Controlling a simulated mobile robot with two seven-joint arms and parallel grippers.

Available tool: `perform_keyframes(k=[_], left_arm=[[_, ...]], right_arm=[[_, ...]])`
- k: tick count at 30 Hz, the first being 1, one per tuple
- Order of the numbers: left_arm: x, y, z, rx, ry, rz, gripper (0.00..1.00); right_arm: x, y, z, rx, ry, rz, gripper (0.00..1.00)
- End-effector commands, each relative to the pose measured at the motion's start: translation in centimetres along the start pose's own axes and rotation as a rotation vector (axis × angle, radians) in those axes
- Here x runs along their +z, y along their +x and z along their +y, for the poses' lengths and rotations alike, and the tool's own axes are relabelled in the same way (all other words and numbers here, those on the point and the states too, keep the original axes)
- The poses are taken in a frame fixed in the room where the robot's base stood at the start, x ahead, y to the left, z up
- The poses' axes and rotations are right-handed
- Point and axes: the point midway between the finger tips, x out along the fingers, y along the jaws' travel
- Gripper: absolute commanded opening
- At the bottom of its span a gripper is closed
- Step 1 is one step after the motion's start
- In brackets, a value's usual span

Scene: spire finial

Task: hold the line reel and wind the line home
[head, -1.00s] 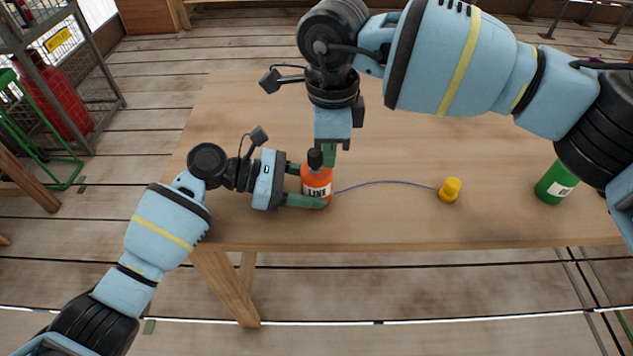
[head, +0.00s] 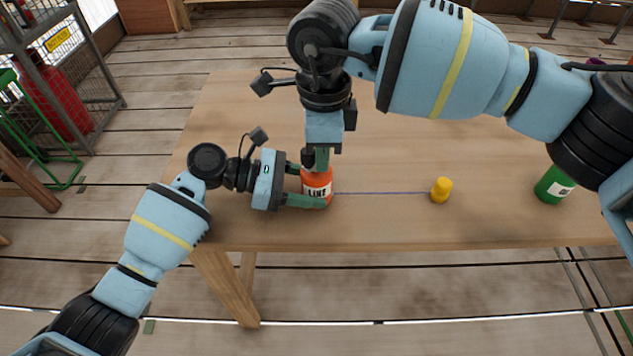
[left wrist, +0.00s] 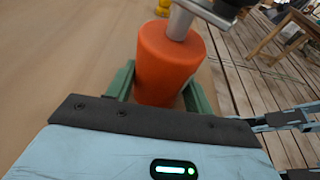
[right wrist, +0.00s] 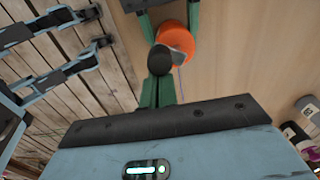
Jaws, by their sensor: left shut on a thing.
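The orange line reel (head: 318,190), labelled "LINE", stands upright near the front left of the table. My left gripper (head: 308,186) is shut on its sides; in the left wrist view the reel (left wrist: 168,65) sits between the green fingers. The black crank knob (right wrist: 161,60) stands on a grey arm on top of the reel. My right gripper (head: 320,160) points down at the knob, its fingers close together and touching or nearly touching it. A thin blue line (head: 385,193) runs straight from the reel to a yellow weight (head: 441,190).
The wooden table (head: 300,225) is clear around the line. A green bottle-like object (head: 553,185) stands at the right, beyond the yellow weight. The table's front edge lies close to the reel. A wire cage with a red cylinder (head: 62,100) stands off to the left.

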Motion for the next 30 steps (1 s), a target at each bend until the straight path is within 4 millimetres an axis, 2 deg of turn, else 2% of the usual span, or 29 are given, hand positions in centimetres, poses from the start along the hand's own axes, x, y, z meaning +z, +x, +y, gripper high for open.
perform_keyframes(k=[30], left_arm=[[-0.05, 0.08, -0.02, 0.0, -0.002, 0.001, 0.39]], right_arm=[[0.94, 0.02, 0.28, 0.002, -0.003, -0.002, 0.0]])
